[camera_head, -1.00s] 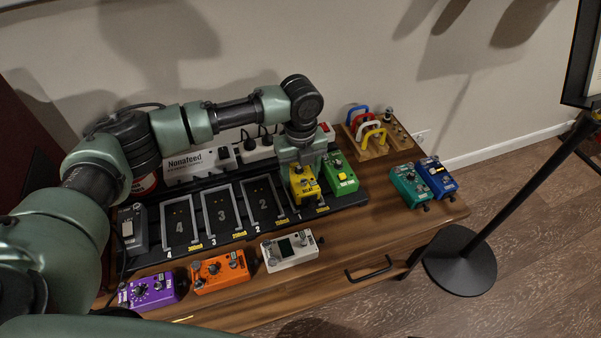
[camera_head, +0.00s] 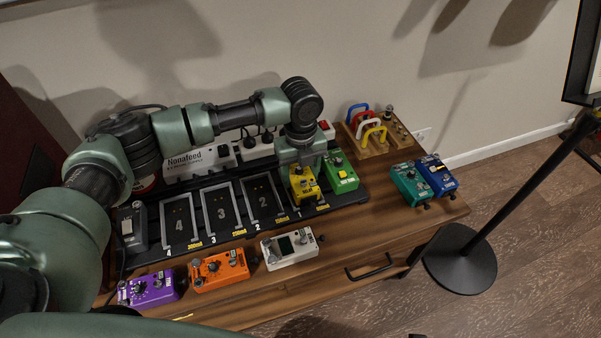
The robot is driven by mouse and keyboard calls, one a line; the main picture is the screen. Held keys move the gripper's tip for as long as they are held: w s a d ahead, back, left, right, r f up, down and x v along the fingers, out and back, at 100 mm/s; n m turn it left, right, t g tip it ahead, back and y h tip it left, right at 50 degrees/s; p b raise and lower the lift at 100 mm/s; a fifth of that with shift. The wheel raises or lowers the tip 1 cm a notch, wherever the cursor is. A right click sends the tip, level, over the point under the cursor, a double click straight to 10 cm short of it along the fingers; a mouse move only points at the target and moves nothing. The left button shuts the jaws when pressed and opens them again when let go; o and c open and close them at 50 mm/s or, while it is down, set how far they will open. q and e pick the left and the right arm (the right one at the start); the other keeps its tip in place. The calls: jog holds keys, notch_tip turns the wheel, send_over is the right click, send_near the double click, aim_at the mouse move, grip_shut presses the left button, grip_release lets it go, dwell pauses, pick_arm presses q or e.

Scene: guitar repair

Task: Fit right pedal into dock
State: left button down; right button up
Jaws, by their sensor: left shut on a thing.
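My left gripper (camera_head: 302,168) points down at the right end of the black pedalboard and is shut on the yellow pedal (camera_head: 303,187). The yellow pedal is at the dock beside slot 2; whether it is fully seated I cannot tell. A green pedal (camera_head: 341,174) sits directly to its right at the board's end. Empty docks marked 4 (camera_head: 180,222), 3 (camera_head: 221,209) and 2 (camera_head: 261,201) lie to the left. My right gripper is not in view.
Purple (camera_head: 151,289), orange (camera_head: 219,269) and white (camera_head: 290,248) pedals lie along the table's front. Teal (camera_head: 409,185) and blue (camera_head: 437,176) pedals stand at the right. A wooden rack (camera_head: 381,137) holds coloured handles.

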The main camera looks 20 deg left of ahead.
pick_arm(q)
jog(key=shift+c, duration=2)
grip_release()
jog(key=o, duration=0.4)
